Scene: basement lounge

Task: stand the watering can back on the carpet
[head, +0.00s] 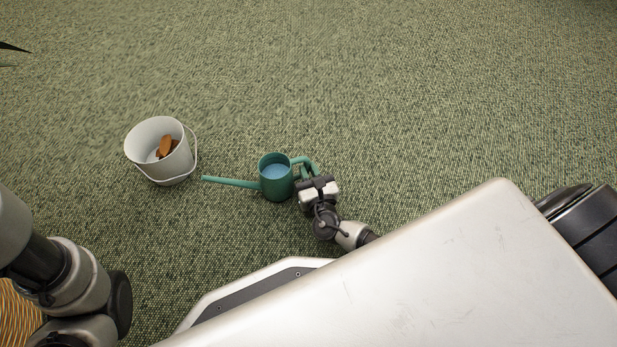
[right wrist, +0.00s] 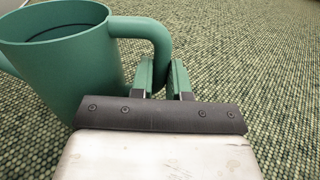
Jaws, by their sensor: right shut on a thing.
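The green watering can (head: 276,184) is upright on or just above the carpet, its long spout pointing left; I cannot tell whether its base touches. Blue water shows inside its open top. In the right wrist view the can (right wrist: 75,65) fills the upper left, with its handle curving to the right. My right gripper (head: 312,180) is at the handle on the can's right side. In the right wrist view the fingers of my right gripper (right wrist: 163,80) are shut on the lower part of the handle. My left arm shows at the lower left, but its gripper is out of view.
A white bucket (head: 142,146) with brown things inside stands left of the can, just beyond the spout tip. The green carpet (head: 400,90) is clear behind and to the right. Dark leaf tips (head: 12,47) show at the left edge.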

